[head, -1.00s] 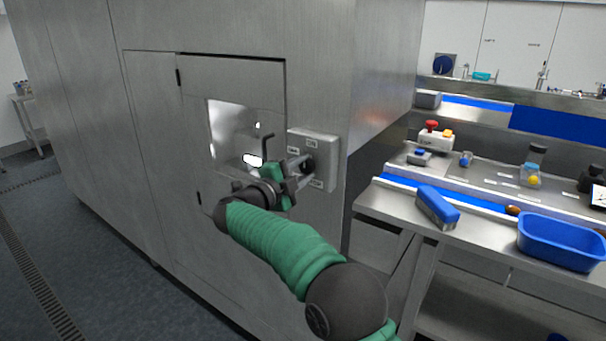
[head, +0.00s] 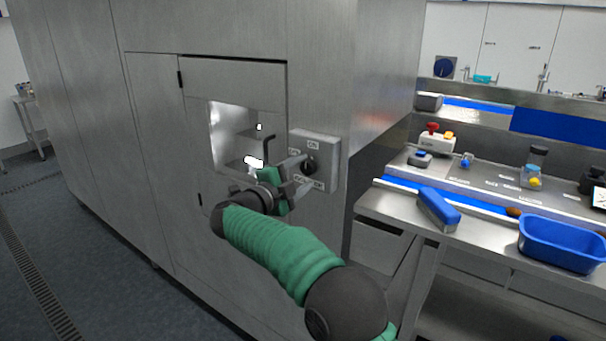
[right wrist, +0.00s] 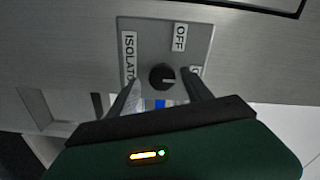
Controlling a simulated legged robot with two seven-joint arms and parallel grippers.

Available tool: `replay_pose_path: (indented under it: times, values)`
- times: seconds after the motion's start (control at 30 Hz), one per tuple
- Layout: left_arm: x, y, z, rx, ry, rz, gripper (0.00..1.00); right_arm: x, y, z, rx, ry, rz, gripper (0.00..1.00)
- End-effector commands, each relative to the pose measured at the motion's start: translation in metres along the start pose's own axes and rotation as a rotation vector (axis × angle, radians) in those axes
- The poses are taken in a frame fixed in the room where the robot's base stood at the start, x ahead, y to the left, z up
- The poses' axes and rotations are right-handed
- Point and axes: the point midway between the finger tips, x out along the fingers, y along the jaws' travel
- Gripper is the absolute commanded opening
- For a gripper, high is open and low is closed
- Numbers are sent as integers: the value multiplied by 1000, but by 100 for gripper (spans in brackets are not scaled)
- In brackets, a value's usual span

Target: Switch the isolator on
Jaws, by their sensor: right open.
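The isolator box (head: 330,165) is a grey plate on the steel cabinet's front, with a round black knob (head: 310,165) and white labels. In the right wrist view the knob (right wrist: 161,77) has a pale mark pointing right, toward a label mostly hidden by a finger. The OFF label (right wrist: 180,38) is above it and the ISOLATOR label (right wrist: 129,56) to its left. My right gripper (head: 301,173) is open at the knob, its fingers (right wrist: 160,95) spread either side of and below it in the wrist view; contact is unclear. My left gripper is out of view.
A cabinet door with a bright window (head: 232,135) is left of the box. To the right stands a steel bench with a blue bin (head: 562,245), a blue-topped block (head: 438,209) and a red-button box (head: 437,138). Floor at left is clear.

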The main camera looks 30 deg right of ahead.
Motion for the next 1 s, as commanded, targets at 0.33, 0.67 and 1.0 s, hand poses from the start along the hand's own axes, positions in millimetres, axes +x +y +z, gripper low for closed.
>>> replay_pose_path:
  times: [0.33,0.67,1.0]
  values:
    - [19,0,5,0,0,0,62,-97,2,3,1,-5,-2,58]
    - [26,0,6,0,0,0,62,-158,2,2,-1,-2,0,58]
    - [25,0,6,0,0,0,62,-160,1,2,-1,-1,0,58]
